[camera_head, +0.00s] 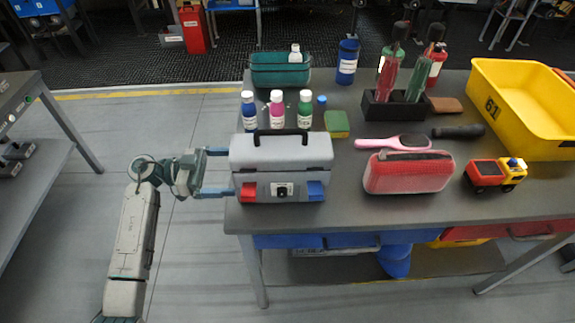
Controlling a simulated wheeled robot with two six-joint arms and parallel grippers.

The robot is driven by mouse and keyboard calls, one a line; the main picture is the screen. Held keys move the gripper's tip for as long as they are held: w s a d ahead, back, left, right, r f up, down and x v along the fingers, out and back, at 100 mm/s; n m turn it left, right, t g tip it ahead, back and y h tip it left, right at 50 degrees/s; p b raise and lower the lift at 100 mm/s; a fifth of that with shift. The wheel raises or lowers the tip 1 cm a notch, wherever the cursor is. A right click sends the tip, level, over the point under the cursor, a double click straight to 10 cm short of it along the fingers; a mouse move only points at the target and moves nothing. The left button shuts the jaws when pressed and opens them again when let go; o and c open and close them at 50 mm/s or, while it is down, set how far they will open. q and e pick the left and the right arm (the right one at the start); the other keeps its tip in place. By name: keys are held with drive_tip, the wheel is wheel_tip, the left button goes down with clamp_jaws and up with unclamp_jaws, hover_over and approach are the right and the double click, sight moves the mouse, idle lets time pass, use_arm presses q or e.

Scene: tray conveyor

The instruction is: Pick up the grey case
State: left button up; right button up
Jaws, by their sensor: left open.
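The grey case (281,153) stands upright near the left front corner of the table. It has a black handle on top, a dark latch in front, and a red and a blue patch at its lower corners. My left gripper (222,172) is open at the case's left side, with its two blue-grey fingers pointing right. The finger tips end at or close to the case's left edge; I cannot tell whether they touch it. My right gripper is not in view.
Several small bottles (277,110) stand just behind the case. A red pouch (408,172) lies to its right, with a pink brush (393,142) behind. A toy truck (495,174) and a yellow bin (519,108) are further right.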

sight(258, 170)
use_arm(q)
drive_tip(key=shift+d, duration=0.95)
drive_tip(key=d+p, duration=0.1)
drive_tip(key=d, duration=0.4)
drive_tip(key=shift+d+r+p, duration=0.1)
drive_tip(key=shift+d+p, duration=0.05)
drive_tip(key=shift+p, duration=0.15)
drive_tip(key=shift+d, duration=0.3)
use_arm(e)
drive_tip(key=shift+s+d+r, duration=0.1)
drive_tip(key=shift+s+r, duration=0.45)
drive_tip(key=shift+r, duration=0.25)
use_arm(q)
drive_tip(key=shift+a, duration=0.1)
drive_tip(key=shift+c, duration=0.4)
drive_tip(key=c, duration=1.5)
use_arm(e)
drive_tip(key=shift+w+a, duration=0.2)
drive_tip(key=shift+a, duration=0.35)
